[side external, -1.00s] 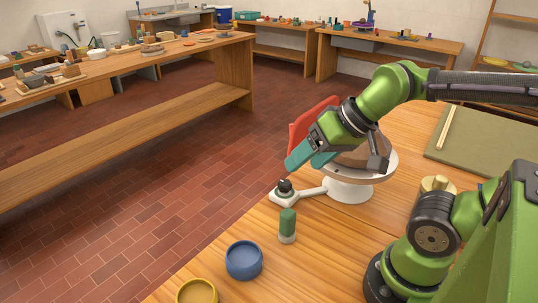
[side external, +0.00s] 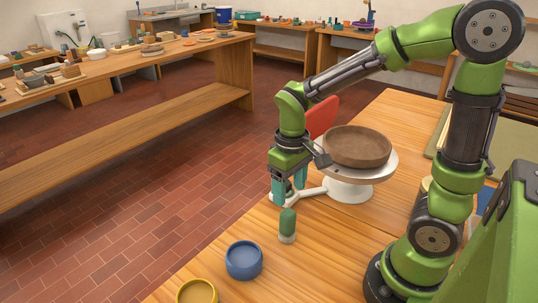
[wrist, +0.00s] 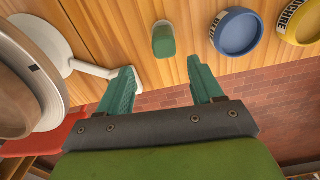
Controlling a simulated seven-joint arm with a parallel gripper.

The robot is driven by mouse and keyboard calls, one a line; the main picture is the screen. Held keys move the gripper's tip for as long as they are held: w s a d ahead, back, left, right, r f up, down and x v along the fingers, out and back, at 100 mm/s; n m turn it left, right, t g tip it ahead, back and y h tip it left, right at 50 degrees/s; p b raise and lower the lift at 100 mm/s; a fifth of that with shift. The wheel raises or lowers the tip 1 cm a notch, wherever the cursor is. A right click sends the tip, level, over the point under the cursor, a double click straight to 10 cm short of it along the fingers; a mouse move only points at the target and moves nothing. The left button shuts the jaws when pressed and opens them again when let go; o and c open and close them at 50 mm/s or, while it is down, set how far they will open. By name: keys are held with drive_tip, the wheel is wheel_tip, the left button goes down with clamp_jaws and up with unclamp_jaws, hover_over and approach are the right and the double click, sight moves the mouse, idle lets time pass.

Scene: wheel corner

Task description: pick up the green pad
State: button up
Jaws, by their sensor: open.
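The green pad (side external: 288,222) stands upright on the wooden table, with a pale base under its green body. In the wrist view the green pad (wrist: 163,40) lies ahead of and between my fingertips, apart from them. My gripper (side external: 288,190) points down, above and a little behind the pad in the side view. Its two teal fingers are spread with nothing between them, as the wrist view also shows for my gripper (wrist: 160,76).
A brown clay bowl (side external: 357,147) sits on a white wheel (side external: 346,188) with a side arm reaching under my gripper. A red panel (side external: 322,117) stands behind. A blue dish (side external: 244,261) and a yellow dish (side external: 197,292) are near the front edge.

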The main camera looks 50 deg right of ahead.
sight(287, 224)
wheel_tip(287, 224, down, 6)
drive_tip(key=shift+f, duration=0.1)
drive_tip(key=f, duration=0.5)
drive_tip(key=shift+s+a, duration=0.2)
drive_tip(key=shift+a, duration=0.2)
drive_tip(key=c, duration=0.9)
